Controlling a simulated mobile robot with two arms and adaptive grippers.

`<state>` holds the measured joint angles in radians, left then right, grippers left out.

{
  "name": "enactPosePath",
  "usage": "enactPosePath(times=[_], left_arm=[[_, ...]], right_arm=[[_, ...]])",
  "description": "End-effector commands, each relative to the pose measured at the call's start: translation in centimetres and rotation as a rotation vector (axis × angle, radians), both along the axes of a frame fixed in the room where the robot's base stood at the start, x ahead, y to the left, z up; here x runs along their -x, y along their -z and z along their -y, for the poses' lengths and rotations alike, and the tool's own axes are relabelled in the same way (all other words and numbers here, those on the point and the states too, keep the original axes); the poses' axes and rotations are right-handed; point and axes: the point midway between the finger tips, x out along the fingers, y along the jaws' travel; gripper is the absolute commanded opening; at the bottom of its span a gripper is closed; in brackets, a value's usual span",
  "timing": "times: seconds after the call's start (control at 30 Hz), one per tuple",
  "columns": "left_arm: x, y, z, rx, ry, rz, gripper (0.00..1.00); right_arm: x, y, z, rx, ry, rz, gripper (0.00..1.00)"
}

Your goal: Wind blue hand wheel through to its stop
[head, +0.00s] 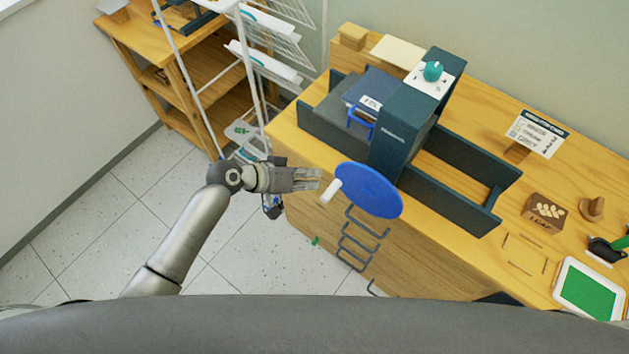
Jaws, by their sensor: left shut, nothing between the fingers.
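The blue hand wheel (371,190) is a round disc on the near side of a dark blue-grey press (403,125) on the wooden workbench. A white handle (331,191) sticks out from the wheel's left edge. My left gripper (318,180) is shut and empty, its fingertips pointing right, close to the white handle. I cannot tell whether they touch it. The press has a dark tray frame (457,182) running through it, with a blue block (371,92) in its left part. My right gripper is not in view.
A white wire rack (248,65) and a wooden shelf (178,70) stand at the left. Dark hooks (359,240) hang on the bench front below the wheel. A sign (536,133), a wooden block (545,212) and a green-screened tablet (589,290) are on the bench at right.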

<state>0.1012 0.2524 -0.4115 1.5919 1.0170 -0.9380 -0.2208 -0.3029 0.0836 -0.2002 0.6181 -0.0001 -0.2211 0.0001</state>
Motion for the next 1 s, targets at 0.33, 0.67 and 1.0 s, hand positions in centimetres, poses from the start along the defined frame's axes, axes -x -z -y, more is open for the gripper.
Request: enactPosePath(times=[0.33, 0.67, 1.0], left_arm=[[0.9, 2.0, 1.1, 0.000, -0.001, 0.001, 0.00], [0.9, 2.1, 1.1, 0.002, -0.001, -0.001, 0.00], [0.8, 2.8, 1.0, 0.043, -0.001, -0.031, 0.00]], right_arm=[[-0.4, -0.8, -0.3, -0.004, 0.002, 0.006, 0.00], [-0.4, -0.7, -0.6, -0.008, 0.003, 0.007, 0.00], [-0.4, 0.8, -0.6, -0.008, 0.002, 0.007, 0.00]])
